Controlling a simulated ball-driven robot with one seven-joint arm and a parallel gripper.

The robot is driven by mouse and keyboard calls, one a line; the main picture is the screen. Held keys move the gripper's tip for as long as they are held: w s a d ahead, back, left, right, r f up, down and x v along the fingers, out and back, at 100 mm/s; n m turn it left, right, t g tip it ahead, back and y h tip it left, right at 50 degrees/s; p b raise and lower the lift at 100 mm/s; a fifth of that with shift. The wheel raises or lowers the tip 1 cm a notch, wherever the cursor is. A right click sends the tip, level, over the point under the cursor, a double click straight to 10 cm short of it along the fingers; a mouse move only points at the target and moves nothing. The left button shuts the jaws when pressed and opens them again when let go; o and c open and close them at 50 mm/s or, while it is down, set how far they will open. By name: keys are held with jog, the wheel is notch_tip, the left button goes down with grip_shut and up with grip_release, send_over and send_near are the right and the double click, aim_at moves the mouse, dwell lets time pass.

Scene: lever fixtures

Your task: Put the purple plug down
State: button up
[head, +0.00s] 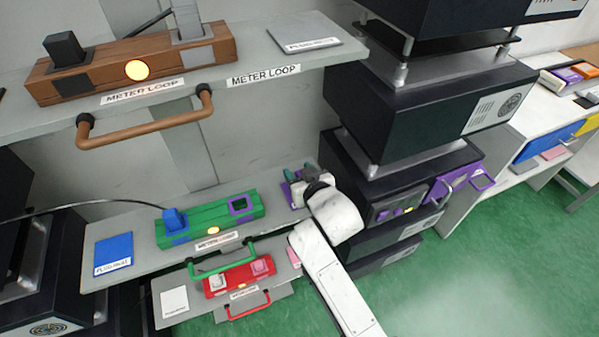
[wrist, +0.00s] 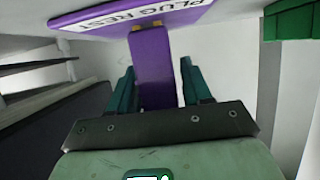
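The purple plug (wrist: 152,65) stands between my gripper's two teal fingers in the wrist view. Its gold prongs are close to the purple plug rest (wrist: 85,18), a flat pad labelled "PLUG REST"; I cannot tell if they touch it. My gripper (wrist: 160,85) has one finger along each side of the plug, but whether they press on it is unclear. In the head view my gripper (head: 305,180) is at the right end of the middle shelf, by the purple rest (head: 291,192). My wrist hides most of the plug there.
The green meter loop block (head: 200,228) with a blue plug (head: 174,219) and an empty purple-rimmed socket (head: 240,205) is left of my gripper. The brown block (head: 120,65) is on the shelf above, the red block (head: 240,275) below. Dark cabinets (head: 400,190) stand right.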

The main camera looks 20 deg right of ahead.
jog(key=shift+o, duration=0.9)
jog(key=shift+r, duration=0.2)
jog(key=v, duration=1.2)
jog(key=s+d+f+g+h, duration=0.1)
jog(key=s+d+f+g, duration=0.2)
jog(key=s+f, duration=0.25)
jog(key=s+d+f+g, duration=0.4)
jog(key=s, duration=0.3)
jog(key=s+f+g, duration=0.4)
jog(key=s+g, duration=0.1)
jog(key=s, duration=1)
jog(key=shift+d+g+y, duration=0.3)
jog(key=shift+d+y, duration=0.1)
